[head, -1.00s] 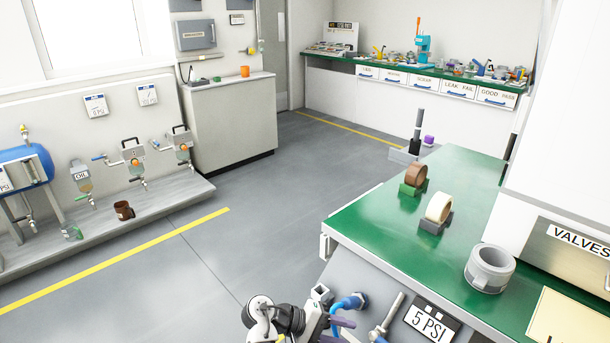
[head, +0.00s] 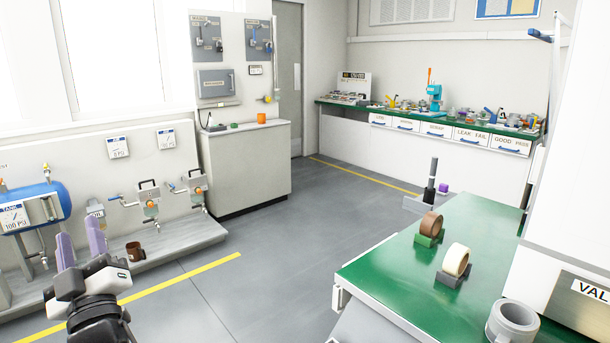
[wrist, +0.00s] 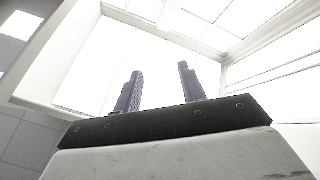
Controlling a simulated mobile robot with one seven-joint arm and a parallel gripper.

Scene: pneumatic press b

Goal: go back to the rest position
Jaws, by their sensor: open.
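My gripper (head: 81,241) is at the lower left of the head view, raised with its two purple fingers pointing up. The fingers are apart with nothing between them. In the wrist view my gripper (wrist: 158,88) also shows both fingers apart and empty, against a bright window and the ceiling. In the head view the gripper covers part of the low bench with the blue tank (head: 35,205) behind it.
A green-topped bench (head: 400,275) at the right holds tape rolls (head: 455,260) and a grey ring (head: 512,322). A grey cabinet (head: 245,170) stands at the back left. The grey floor (head: 310,240) between is clear. A long green bench (head: 350,107) is at the back.

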